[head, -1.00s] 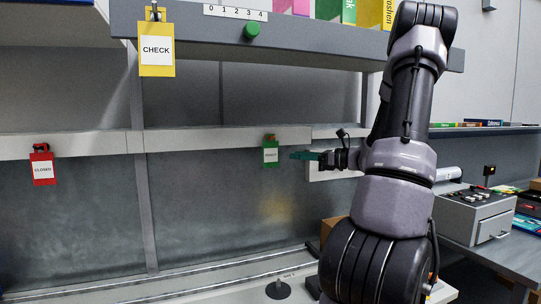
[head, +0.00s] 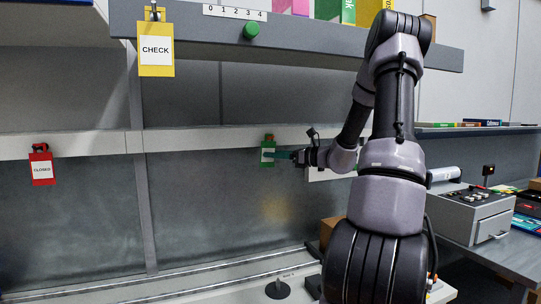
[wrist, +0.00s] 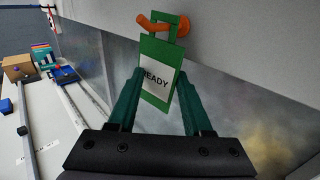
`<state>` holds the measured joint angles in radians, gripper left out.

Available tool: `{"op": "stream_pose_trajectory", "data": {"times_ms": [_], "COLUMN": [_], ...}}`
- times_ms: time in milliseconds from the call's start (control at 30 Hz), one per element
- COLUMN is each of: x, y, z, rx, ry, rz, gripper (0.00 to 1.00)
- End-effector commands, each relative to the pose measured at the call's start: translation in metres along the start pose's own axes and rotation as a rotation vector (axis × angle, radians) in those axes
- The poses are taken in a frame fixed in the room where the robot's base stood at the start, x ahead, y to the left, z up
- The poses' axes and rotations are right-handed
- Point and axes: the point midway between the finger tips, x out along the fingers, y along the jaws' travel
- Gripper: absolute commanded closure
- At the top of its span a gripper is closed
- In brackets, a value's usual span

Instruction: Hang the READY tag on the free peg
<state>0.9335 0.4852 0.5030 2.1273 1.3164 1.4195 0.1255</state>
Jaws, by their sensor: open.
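The green READY tag (head: 267,158) hangs on the middle rail. In the wrist view the tag (wrist: 163,62) hangs by its top loop on an orange hooked peg (wrist: 160,24). My gripper (head: 276,155) reaches it from the right. In the wrist view my gripper (wrist: 160,75) is open, with one green finger on each side of the tag. I cannot tell whether either finger touches it. A yellow CHECK tag (head: 155,57) hangs from the upper shelf edge and a red CLOSED tag (head: 42,172) hangs on the rail at left.
A round green knob (head: 250,31) sticks out of the upper shelf edge below a numbered strip (head: 235,12). A vertical post (head: 143,200) divides the back panel. A control box (head: 474,212) stands at right. The rail between the red and green tags is clear.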

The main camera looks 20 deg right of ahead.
Motion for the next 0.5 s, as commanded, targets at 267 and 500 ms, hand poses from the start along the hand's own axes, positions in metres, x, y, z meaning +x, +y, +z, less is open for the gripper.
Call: {"op": "stream_pose_trajectory", "data": {"times_ms": [267, 500], "x": [-0.0004, -0.0003], "y": [-0.0002, -0.0004], "z": [0.0, 0.0002], "rx": [0.0, -0.001], "ry": [0.0, 0.0], "rz": [0.0, -0.001], "gripper": [1.0, 1.0]}}
